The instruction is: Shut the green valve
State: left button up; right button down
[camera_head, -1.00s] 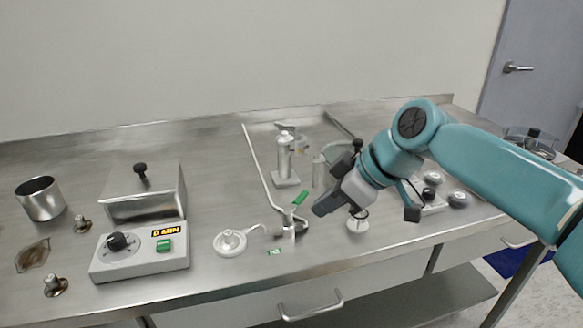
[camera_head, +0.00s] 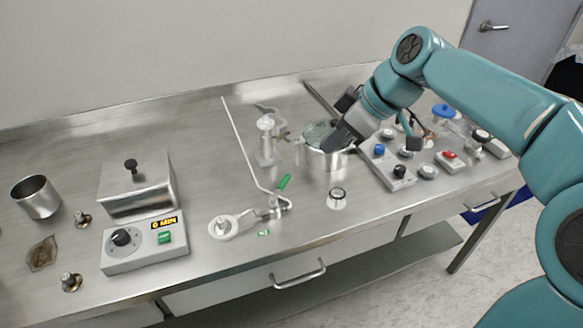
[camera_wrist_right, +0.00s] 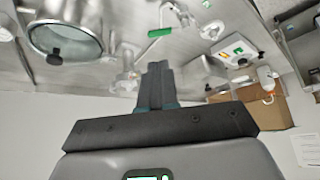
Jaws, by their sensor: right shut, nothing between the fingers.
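The green valve handle (camera_head: 284,182) sits on a small metal fitting by the bent pipe, near the middle of the bench. It is tilted, its upper end toward the right. It also shows in the right wrist view (camera_wrist_right: 160,32), above the fingertips. A green tag (camera_head: 264,233) lies on the bench in front of the fitting. My right gripper (camera_head: 336,142) is shut and empty, beyond and to the right of the handle, in front of a glass-lidded metal pot in the head view. It is apart from the handle. In the wrist view its fingers (camera_wrist_right: 157,75) are together. My left gripper is not seen.
A metal pot (camera_head: 328,160) stands right of the pipe (camera_head: 240,145). A white round fitting (camera_head: 222,227) is left of the valve. A control box (camera_head: 145,245) stands left; knobbed panels (camera_head: 387,165) stand right. The front bench strip is mostly clear.

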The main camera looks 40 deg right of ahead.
jog(key=b, duration=0.1)
send_near(286, 181)
jog(key=x, duration=0.7)
